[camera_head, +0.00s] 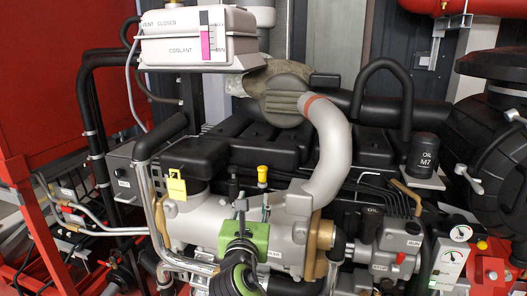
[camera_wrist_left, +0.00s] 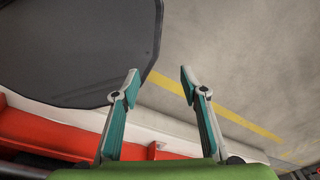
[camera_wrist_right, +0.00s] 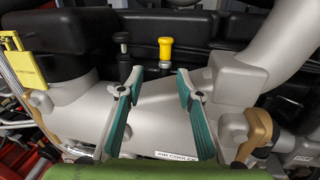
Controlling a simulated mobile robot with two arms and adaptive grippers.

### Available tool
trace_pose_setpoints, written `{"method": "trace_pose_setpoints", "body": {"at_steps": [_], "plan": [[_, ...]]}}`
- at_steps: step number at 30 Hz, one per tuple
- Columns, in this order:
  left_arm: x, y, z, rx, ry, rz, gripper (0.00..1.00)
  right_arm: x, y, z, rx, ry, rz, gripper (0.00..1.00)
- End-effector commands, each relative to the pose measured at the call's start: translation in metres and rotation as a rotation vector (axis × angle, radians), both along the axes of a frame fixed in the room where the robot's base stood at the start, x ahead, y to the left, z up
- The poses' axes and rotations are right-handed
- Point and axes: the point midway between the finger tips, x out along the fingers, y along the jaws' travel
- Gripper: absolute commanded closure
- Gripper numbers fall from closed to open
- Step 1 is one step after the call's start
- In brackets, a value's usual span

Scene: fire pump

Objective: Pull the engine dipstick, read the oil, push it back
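A yellow-capped handle (camera_head: 263,174), which looks like the dipstick, stands upright among the engine parts; it also shows in the right wrist view (camera_wrist_right: 166,48). Its lower part is partly hidden. A similar black-capped one (camera_wrist_right: 122,42) stands just left of it. My right gripper (camera_head: 252,208) is in front of and below the yellow handle in the head view. In the right wrist view its fingers (camera_wrist_right: 160,84) are apart with nothing between them, and the yellow handle is beyond the tips. My left gripper (camera_wrist_left: 160,84) is open and empty; the head view does not show it.
The air cooler (camera_wrist_right: 150,120) lies under my right gripper. A thick grey pipe (camera_head: 330,150) rises at the right. A yellow tag (camera_head: 176,185) hangs at the left. A coolant tank (camera_head: 200,38) is above. Floor with a yellow line (camera_wrist_left: 240,115) lies under my left gripper.

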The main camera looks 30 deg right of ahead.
Motion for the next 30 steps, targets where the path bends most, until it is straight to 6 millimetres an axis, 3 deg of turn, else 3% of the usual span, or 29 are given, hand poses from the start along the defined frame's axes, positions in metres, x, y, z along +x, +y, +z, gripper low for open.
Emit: {"method": "trace_pose_setpoints", "body": {"at_steps": [2, 5, 11, 21, 30], "plan": [[-0.015, 0.004, 0.005, 0.008, 0.033, 0.002, 0.60, -0.001, -0.005, 0.009, -0.025, 0.027, -0.026, 0.67], [-0.021, 0.005, 0.005, 0.011, 0.048, 0.003, 0.60, 0.001, -0.011, 0.010, -0.041, 0.043, -0.039, 0.67], [-0.021, 0.005, 0.010, 0.011, 0.047, 0.003, 0.60, 0.023, -0.030, 0.010, -0.041, 0.042, -0.040, 0.67], [-0.020, 0.005, 0.022, 0.010, 0.046, 0.002, 0.60, 0.077, -0.076, 0.010, -0.040, 0.041, -0.038, 0.67], [-0.020, 0.005, 0.025, 0.010, 0.045, 0.002, 0.60, 0.100, -0.095, 0.008, -0.038, 0.041, -0.036, 0.67]]}}
